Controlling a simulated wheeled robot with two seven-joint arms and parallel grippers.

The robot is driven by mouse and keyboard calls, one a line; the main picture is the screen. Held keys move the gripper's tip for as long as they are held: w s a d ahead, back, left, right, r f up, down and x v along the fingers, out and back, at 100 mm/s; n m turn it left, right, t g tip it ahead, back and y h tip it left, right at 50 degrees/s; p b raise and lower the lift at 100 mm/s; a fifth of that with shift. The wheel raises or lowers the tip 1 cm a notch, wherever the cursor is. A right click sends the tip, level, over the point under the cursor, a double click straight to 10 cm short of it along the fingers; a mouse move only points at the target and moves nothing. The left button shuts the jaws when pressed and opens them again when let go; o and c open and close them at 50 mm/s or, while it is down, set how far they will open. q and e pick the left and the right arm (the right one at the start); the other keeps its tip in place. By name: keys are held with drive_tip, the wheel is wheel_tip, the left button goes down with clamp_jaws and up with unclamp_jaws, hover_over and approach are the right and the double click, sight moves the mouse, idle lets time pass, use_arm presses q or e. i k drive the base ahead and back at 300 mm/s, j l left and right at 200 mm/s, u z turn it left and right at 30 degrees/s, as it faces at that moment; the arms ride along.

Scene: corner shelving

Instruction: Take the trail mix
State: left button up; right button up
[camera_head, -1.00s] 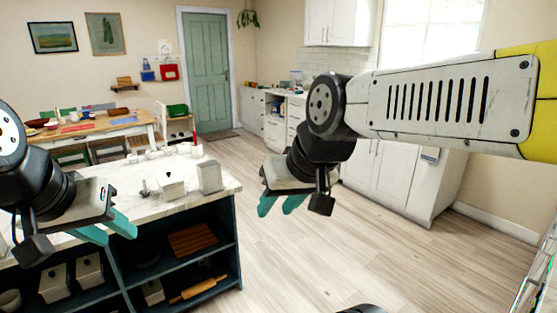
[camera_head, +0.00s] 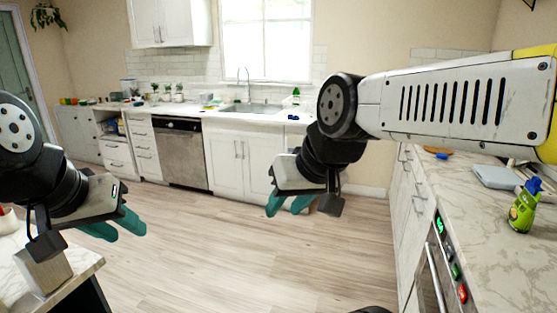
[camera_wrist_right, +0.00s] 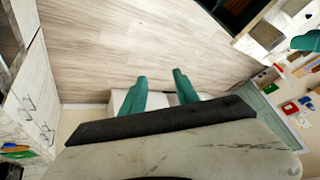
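I cannot pick out any trail mix in these views. My left gripper (camera_head: 126,234) is at the left over the floor, beside the near white counter; its teal fingers look apart with nothing between them. My right gripper (camera_head: 284,209) hangs in the middle, in front of the far cabinets. Its fingers also show in the right wrist view (camera_wrist_right: 159,76), spread apart and empty above the wood floor.
A marble counter (camera_head: 450,215) runs along the right with a green spray bottle (camera_head: 523,207) and a grey board (camera_head: 496,176). An island corner (camera_head: 78,268) is at lower left. A sink (camera_head: 250,108) and dishwasher (camera_head: 182,155) line the back. The floor (camera_head: 225,245) between is clear.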

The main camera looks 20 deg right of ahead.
sight(521, 216)
drive_tip(key=i+l+z, duration=0.2)
drive_tip(key=z, duration=0.3)
drive_tip(key=i+z, duration=0.25)
drive_tip(key=z, duration=0.25)
drive_tip(key=i+z, duration=0.3)
drive_tip(key=z, duration=0.2)
drive_tip(key=i+z, duration=0.25)
drive_tip(key=z, duration=0.25)
drive_tip(key=i+j+z, duration=0.15)
drive_tip(key=i, duration=0.45)
